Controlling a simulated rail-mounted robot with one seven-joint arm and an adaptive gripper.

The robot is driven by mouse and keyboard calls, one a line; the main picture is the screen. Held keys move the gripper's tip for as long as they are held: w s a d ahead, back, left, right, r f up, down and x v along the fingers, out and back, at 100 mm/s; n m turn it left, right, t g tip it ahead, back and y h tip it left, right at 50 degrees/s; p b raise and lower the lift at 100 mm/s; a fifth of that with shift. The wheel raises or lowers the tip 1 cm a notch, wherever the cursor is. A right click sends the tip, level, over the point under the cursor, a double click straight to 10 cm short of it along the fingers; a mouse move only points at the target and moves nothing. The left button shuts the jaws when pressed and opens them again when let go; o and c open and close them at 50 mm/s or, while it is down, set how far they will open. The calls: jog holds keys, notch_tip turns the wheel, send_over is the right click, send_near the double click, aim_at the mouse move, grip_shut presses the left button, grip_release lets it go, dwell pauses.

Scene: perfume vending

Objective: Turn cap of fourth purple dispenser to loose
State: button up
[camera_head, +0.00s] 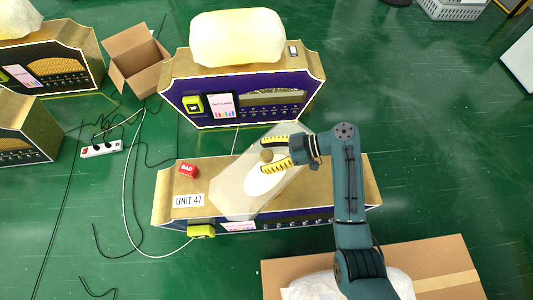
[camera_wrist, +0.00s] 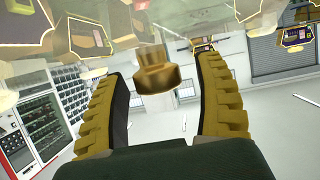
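My gripper (camera_head: 260,158) is open above the near purple dispenser with a gold top (camera_head: 328,186), labelled "UNIT 47". Its yellow ridged fingers stand on either side of a brownish gold cap (camera_head: 267,155). In the wrist view the cap (camera_wrist: 156,76) sits between the fingers (camera_wrist: 158,62), with a gap visible on both sides. The cap is stepped, with a narrower part above a wider round part. A pale translucent slab (camera_head: 232,187) lies slanted over the dispenser's top, with a white oval patch. I cannot tell whether the cap is loose.
A red "BAD" block (camera_head: 187,169) is on the dispenser's left end. Another purple dispenser (camera_head: 185,88) stands behind, with a cream container (camera_head: 237,38) on top. An open cardboard box (camera_head: 137,57), cables and a power strip (camera_head: 101,149) lie left.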

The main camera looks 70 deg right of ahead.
jog(key=shift+r, duration=0.1)
jog(key=shift+s+d+r, duration=0.1)
jog(key=shift+s+d, duration=0.05)
jog(key=shift+s, duration=0.05)
jog(key=v, duration=1.1)
jog(key=shift+s, duration=0.3)
